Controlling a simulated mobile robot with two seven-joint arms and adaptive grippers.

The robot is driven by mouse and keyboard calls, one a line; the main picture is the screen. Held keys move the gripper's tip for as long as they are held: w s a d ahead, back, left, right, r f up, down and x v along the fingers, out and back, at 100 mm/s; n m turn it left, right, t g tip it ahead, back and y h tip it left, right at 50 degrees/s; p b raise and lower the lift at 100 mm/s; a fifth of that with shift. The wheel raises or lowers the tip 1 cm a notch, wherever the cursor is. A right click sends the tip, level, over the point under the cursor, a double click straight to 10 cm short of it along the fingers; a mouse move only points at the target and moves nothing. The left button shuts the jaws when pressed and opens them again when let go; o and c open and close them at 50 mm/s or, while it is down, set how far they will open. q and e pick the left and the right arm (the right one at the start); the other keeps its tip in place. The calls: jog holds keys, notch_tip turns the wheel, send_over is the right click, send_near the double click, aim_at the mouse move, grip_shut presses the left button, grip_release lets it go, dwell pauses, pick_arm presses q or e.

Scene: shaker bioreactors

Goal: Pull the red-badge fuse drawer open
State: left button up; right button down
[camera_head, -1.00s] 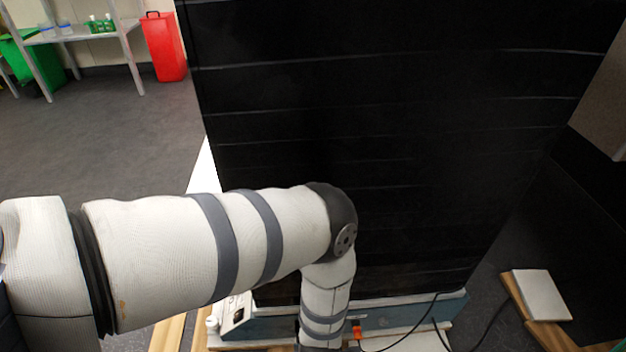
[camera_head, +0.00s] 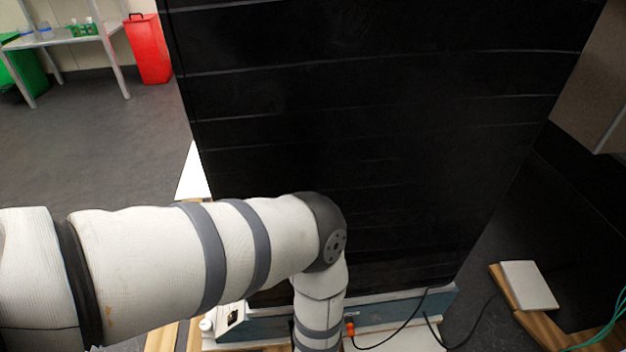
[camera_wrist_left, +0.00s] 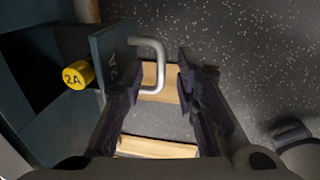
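In the left wrist view a teal drawer front (camera_wrist_left: 112,62) with a silver D-shaped handle (camera_wrist_left: 158,65) stands out from a teal panel (camera_wrist_left: 22,105). A yellow cylinder marked 2A (camera_wrist_left: 75,75) is behind the front. My left gripper (camera_wrist_left: 160,78) has its dark fingers apart, with the handle reaching between them; I cannot tell if they touch it. No red badge shows in the wrist view. In the head view my left arm hangs in front of the teal base panel (camera_head: 385,312), its gripper below the picture. My right gripper is not in view.
A tall black cabinet (camera_head: 360,130) rises above the base panel. A small orange-red part (camera_head: 350,328) and black cables (camera_head: 425,312) are beside my arm. A white plate (camera_head: 528,285) lies on wood at the right. The floor (camera_head: 90,140) at left is clear.

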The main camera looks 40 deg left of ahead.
pick_arm(q)
notch_tip(320, 180, up, 11)
jog(key=s+d, duration=0.1)
jog(key=shift+d+r, duration=0.2)
jog(key=shift+d, duration=0.05)
jog(key=shift+s, duration=0.1)
